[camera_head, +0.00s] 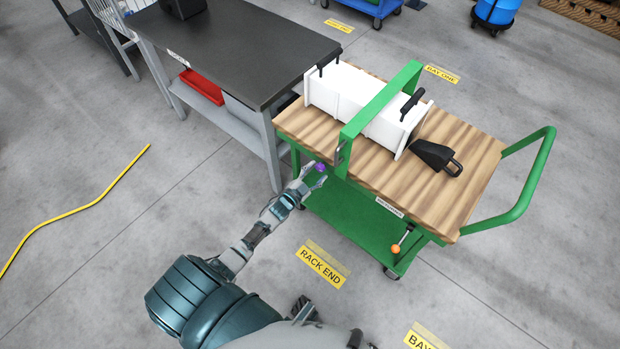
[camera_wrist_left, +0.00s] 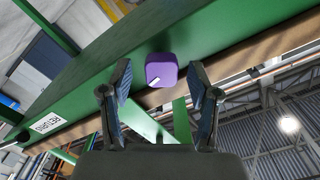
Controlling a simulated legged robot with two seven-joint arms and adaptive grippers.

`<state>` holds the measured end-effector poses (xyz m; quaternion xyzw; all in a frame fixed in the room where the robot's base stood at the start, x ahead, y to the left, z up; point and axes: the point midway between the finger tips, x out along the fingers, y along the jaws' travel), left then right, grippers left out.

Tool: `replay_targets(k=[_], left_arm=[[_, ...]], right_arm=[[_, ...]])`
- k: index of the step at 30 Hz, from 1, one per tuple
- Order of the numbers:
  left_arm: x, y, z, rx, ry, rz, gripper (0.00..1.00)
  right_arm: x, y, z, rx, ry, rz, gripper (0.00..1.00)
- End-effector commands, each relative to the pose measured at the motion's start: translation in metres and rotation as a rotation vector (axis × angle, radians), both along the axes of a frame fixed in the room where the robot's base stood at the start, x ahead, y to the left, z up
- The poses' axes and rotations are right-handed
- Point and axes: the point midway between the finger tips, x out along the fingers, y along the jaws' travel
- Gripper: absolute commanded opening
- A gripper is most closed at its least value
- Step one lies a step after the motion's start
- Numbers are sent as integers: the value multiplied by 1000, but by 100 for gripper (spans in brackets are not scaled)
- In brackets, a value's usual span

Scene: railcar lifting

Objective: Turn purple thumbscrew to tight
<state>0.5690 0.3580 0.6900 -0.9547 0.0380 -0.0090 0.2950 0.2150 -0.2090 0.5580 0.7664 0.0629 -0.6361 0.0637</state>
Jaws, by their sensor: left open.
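The purple thumbscrew (camera_head: 320,167) sits on the side of the green cart frame, near the base of the green upright bar. In the left wrist view the thumbscrew (camera_wrist_left: 161,70) is a rounded purple knob with a short white mark on its lower left. My left gripper (camera_head: 313,172) is open at the knob. In the left wrist view its two fingers (camera_wrist_left: 160,88) stand to either side of the knob, with gaps between, and their tips lie close to it. I cannot tell that either finger touches it. My right gripper is not in view.
The green cart (camera_head: 365,232) has a wooden top (camera_head: 466,150) bearing a white case (camera_head: 335,92) and a black wedge (camera_head: 436,156). A green bar (camera_head: 380,104) crosses over the case. An orange-ended lever (camera_head: 396,248) hangs below. A dark workbench (camera_head: 225,45) stands left.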

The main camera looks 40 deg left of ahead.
Motion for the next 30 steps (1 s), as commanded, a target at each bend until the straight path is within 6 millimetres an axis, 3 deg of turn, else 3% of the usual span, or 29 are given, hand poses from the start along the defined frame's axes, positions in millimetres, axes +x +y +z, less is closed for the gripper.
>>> replay_targets(k=[15, 21, 30], left_arm=[[-100, 8, -3, -1, 6, 0, 61], [-114, 10, -3, -1, 6, 0, 61], [-115, 10, -3, -1, 5, 0, 61]], right_arm=[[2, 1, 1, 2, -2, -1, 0], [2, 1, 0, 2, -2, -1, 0], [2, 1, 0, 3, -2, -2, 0]])
